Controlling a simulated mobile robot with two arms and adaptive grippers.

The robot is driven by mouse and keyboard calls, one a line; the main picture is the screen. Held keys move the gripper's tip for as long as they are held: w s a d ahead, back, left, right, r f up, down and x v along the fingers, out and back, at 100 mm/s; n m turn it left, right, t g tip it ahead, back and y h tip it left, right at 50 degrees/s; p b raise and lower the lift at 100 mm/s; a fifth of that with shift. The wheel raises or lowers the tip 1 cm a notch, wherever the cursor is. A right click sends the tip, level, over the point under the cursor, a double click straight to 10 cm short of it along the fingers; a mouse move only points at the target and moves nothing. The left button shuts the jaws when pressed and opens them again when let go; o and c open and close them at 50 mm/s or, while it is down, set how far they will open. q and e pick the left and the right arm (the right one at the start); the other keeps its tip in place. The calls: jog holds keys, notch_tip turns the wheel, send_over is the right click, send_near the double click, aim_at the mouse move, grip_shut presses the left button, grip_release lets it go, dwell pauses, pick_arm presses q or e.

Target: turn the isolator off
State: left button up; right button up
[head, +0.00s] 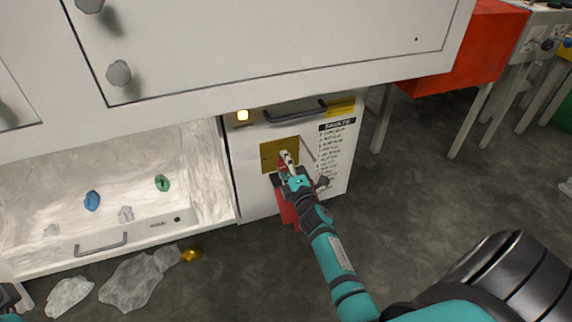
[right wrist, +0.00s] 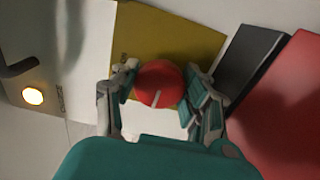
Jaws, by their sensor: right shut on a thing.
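The isolator is a round red knob (right wrist: 160,84) with a pale line on its face, on a yellow plate (right wrist: 185,42). The plate also shows in the head view (head: 268,150), on the front of a white cabinet (head: 253,195). My right gripper (head: 288,168) is at the plate and hides most of the knob in the head view. In the right wrist view its fingers (right wrist: 162,96) are closed on the knob from both sides. The pale line on the knob runs diagonally in that view.
A red piece (head: 288,207) hangs below the plate. An open drawer with clear film and small coloured lumps lies left. More film (head: 135,283) lies on the floor.

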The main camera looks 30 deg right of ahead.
jog(key=o, duration=1.2)
jog(key=shift+v, duration=6)
jog(key=shift+f, duration=0.1)
